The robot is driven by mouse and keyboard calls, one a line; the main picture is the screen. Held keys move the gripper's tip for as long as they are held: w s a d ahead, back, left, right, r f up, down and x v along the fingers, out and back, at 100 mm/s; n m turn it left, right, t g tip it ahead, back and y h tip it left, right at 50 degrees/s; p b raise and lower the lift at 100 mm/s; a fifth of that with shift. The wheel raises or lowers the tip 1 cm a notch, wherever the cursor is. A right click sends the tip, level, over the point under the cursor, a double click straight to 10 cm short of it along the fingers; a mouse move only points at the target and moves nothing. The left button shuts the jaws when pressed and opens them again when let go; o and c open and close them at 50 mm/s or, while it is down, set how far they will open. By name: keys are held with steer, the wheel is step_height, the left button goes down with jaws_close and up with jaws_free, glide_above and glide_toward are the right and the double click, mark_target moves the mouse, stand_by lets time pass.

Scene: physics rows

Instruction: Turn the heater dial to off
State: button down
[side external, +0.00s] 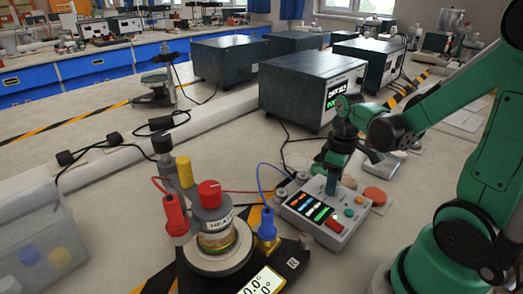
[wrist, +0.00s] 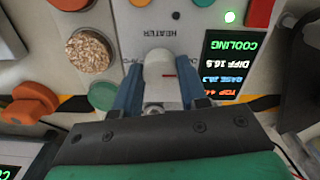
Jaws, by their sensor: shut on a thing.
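The heater dial (wrist: 158,68) is a pale grey knob with a small red mark, below the upside-down word HEATER in the wrist view. The red mark lies to the right in that view. My gripper (wrist: 160,88) has its two blue fingers on either side of the dial and is shut on it. In the side external view my gripper (side external: 331,183) reaches down onto the grey control box (side external: 345,235); there the dial is hidden by the fingers.
A red button (side external: 335,224) and an orange disc (side external: 375,196) are close to my gripper. Large dark instruments (side external: 312,85) stand behind.

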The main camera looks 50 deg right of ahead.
stand_by(0.3)
steer(key=shift+c, duration=2.4)
jaws_free()
steer(key=shift+r, duration=2.85)
steer(key=w+a+r+m+t, duration=0.1)
steer(key=w+a+t, duration=0.1)
steer(key=a, duration=0.3)
steer(key=w+a+r+m+t, duration=0.1)
steer(key=a+r+t, duration=0.1)
steer(key=a+t, duration=0.3)
steer(key=shift+w+a, duration=0.4)
steer(key=shift+a, duration=0.05)
